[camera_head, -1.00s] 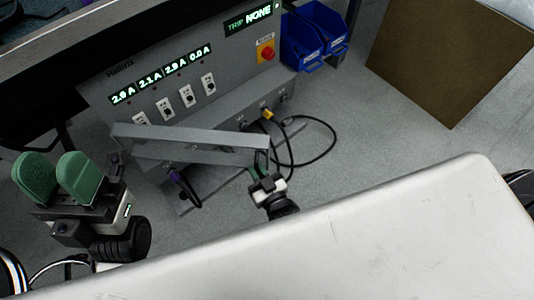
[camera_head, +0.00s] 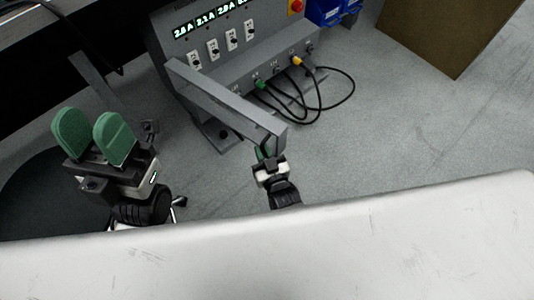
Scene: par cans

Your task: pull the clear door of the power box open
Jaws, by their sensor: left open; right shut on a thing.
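The grey power box (camera_head: 218,22) stands at the top of the head view, with lit ampere readouts and a row of switches. Its door (camera_head: 225,100) shows as a grey-framed panel standing out at an angle from the box front, its left end by the box and its free end towards me. My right gripper (camera_head: 264,153) is shut on the door at its free lower right end; the exact grip point is partly hidden. My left gripper (camera_head: 93,136) is open and empty, its green pads apart, left of the door.
A green plug (camera_head: 262,85) and a yellow plug (camera_head: 298,62) sit in the box's lower ledge, with black cables looping onto the floor. Blue bins (camera_head: 325,12) and a brown board (camera_head: 445,35) are at upper right. A white surface (camera_head: 300,245) fills the foreground. Floor at right is clear.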

